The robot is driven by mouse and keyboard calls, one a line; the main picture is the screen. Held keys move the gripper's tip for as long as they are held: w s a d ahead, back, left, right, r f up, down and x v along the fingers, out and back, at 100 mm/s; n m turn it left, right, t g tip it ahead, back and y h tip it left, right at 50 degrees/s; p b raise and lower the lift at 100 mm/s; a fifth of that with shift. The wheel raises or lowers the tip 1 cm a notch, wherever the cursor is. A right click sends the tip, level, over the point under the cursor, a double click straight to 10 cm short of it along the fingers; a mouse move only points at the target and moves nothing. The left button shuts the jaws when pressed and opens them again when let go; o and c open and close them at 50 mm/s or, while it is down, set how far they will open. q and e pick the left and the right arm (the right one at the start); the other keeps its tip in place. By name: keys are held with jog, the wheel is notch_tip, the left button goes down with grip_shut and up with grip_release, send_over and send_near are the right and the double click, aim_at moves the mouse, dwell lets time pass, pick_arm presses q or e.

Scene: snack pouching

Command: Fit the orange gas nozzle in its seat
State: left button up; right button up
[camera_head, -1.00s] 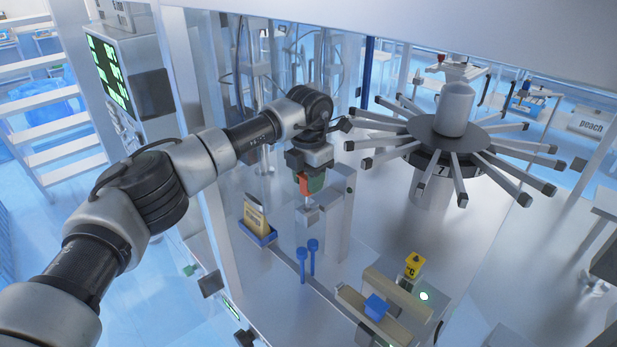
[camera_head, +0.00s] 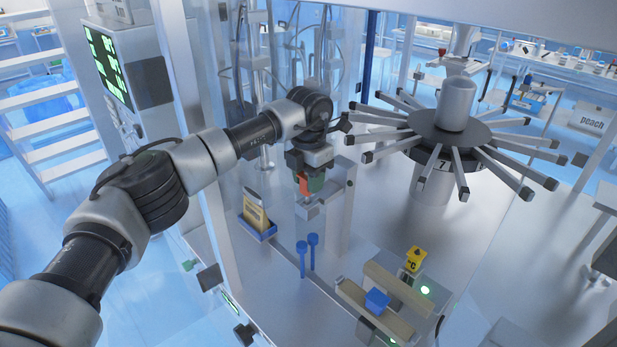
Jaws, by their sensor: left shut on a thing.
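My left gripper (camera_head: 309,174) is shut on the orange gas nozzle (camera_head: 304,184), pointing down at the middle of the machine. A grey bracket (camera_head: 309,209), which looks like the seat, is just below the nozzle, on an upright grey post. Its top is partly hidden by the nozzle and gripper, so I cannot tell whether the nozzle touches it. My right gripper is not in view.
A rotary carousel (camera_head: 450,130) with several arms is to the right. A blue tray (camera_head: 262,236) holding a tan pouch (camera_head: 255,213) and two blue pegs (camera_head: 307,250) are in front.

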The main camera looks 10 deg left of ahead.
pick_arm(q)
jog(key=shift+f+b, duration=0.9)
jog(key=shift+f, duration=0.5)
jog(key=o, duration=1)
